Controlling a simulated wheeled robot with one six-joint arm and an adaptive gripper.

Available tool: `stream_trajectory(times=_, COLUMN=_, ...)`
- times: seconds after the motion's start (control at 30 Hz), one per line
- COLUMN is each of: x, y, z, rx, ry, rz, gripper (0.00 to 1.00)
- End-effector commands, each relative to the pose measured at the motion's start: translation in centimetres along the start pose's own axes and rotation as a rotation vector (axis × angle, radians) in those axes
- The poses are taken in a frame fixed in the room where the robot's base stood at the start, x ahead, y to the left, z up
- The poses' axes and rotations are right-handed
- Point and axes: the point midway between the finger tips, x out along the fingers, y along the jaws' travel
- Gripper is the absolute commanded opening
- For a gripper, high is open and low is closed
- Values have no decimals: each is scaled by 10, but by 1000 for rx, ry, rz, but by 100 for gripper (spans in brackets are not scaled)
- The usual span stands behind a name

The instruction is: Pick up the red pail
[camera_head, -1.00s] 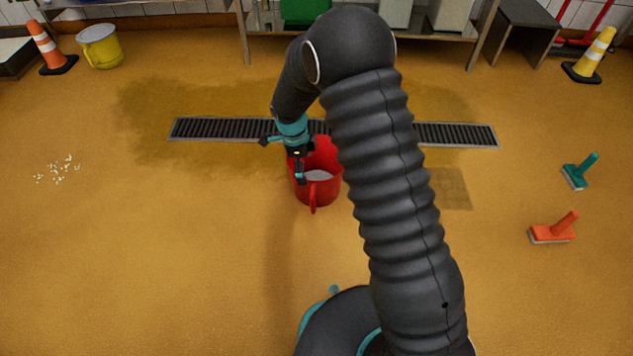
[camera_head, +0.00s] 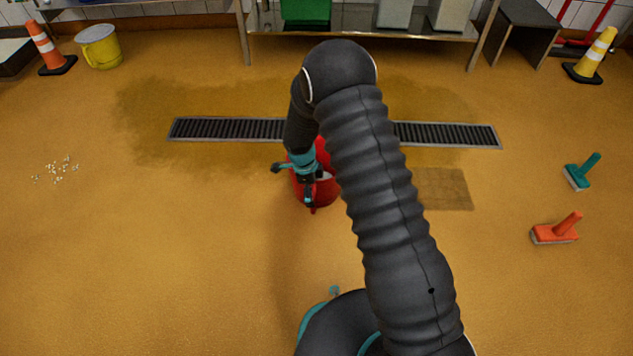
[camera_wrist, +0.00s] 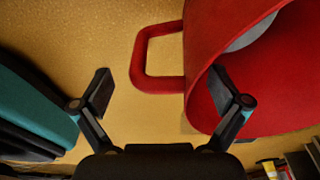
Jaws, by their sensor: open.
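The red pail (camera_head: 327,192) stands on the floor just in front of the drain grate, partly hidden by my arm. In the wrist view the pail (camera_wrist: 205,42) fills the upper right, with its rim and part of its pale contents showing. Its loop handle (camera_wrist: 139,62) sticks out to the left. My gripper (camera_head: 308,190) is at the pail in the head view. In the wrist view my gripper (camera_wrist: 163,92) is open and empty, the handle showing ahead between its fingers. The right finger overlaps the pail's rim in the picture; I cannot tell if they touch.
A drain grate (camera_head: 225,129) crosses the floor behind. A yellow pail (camera_head: 102,48) and an orange cone (camera_head: 47,47) stand at back left. A green brush (camera_head: 578,175), an orange brush (camera_head: 556,231) and a yellow cone (camera_head: 594,57) are at right. Left floor is mostly clear.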

Motion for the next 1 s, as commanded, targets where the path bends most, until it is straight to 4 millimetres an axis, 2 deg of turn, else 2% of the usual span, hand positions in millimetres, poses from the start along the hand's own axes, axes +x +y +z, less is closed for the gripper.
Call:
stream_trajectory(times=0.07, x=7, y=0, z=0, rx=0, ry=0, rz=0, gripper=99)
stream_trajectory(times=0.27, x=7, y=0, z=0, rx=1, ry=-1, rz=-1, gripper=99)
stream_trajectory(times=0.37, x=7, y=0, z=0, rx=1, ry=-1, rz=-1, gripper=79)
stream_trajectory(times=0.6, x=7, y=0, z=0, rx=1, ry=-1, rz=-1, gripper=19)
stream_trajectory(times=0.63, x=7, y=-1, z=0, rx=1, ry=-1, rz=-2, gripper=14)
stream_trajectory(times=0.87, x=6, y=-1, z=0, rx=1, ry=-2, rz=-2, gripper=13)
stream_trajectory(times=1.0, x=-5, y=-1, z=-1, rx=1, ry=-2, rz=-4, gripper=13)
